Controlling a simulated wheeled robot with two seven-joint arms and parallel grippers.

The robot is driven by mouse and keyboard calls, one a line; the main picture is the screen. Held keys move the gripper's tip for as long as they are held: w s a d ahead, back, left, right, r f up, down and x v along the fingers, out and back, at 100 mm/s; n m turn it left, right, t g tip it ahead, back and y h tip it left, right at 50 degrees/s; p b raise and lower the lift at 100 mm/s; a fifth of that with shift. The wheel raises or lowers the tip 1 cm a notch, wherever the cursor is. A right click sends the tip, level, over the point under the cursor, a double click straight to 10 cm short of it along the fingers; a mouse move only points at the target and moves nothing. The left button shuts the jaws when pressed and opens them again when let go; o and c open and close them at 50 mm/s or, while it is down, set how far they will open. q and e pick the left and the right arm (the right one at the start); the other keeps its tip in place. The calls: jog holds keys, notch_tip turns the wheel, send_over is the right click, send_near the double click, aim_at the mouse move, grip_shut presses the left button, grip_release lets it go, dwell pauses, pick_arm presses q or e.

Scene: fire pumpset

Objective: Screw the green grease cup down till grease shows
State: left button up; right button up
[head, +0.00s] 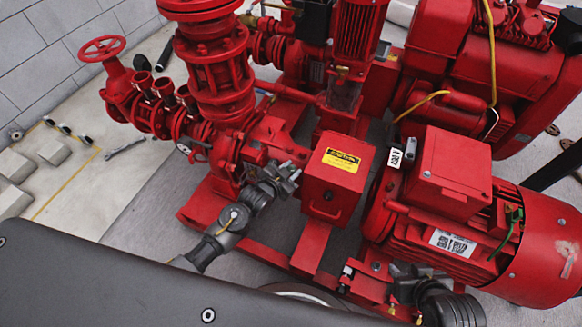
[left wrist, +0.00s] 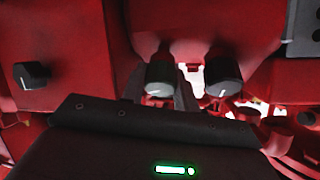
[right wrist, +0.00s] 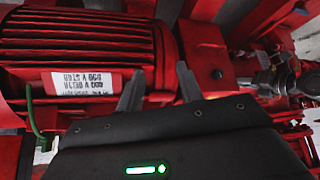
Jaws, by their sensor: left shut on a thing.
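The green grease cup cannot be made out in any view. My left gripper (head: 288,178) is at the red pump casing (head: 265,143), just left of the red guard box with a yellow caution label (head: 332,180). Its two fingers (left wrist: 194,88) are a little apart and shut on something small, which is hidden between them. My right gripper (head: 405,272) is low in front of the red motor (head: 445,235). In the right wrist view its fingers (right wrist: 160,88) stand apart with nothing seen between them, so it is open and empty.
A dark knob (left wrist: 32,75) sits on a red face at the left of the left wrist view. Red pipework with a handwheel (head: 102,48) stands at the left. A red engine (head: 440,70) is behind. A wrench (head: 125,148) lies on the floor.

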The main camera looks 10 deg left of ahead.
pick_arm(q)
jog(key=shift+r+m+g+h+p, duration=0.15)
jog(key=shift+m+g+h+p, duration=0.2)
jog(key=shift+m+p, duration=0.6)
pick_arm(e)
jog(key=s+d+f+g+h, duration=0.1)
jog(key=s+d+f+g, duration=0.15)
jog(key=s, duration=0.25)
pick_arm(q)
jog(key=m+g+p, duration=0.1)
jog(key=m, duration=0.2)
jog(key=m+g+h+p, duration=0.1)
jog(key=m+p, duration=0.1)
jog(key=m, duration=0.1)
jog(key=shift+m, duration=0.35)
jog(key=shift+f+m+g+h+p, duration=0.15)
jog(key=shift+m+g+p, duration=0.25)
jog(key=shift+m, duration=0.45)
jog(key=shift+f+m+g+h+p, duration=0.1)
jog(key=shift+m+g+p, duration=0.2)
jog(key=shift+m, duration=0.55)
pick_arm(e)
notch_tip(320, 180, down, 11)
jog(key=w+g, duration=0.1)
jog(key=shift+w+a+r+m, duration=0.15)
jog(key=shift+w+r+m, duration=0.05)
jog(key=shift+m, duration=0.2)
jog(key=shift+f, duration=0.1)
pick_arm(q)
jog(key=o, duration=0.7)
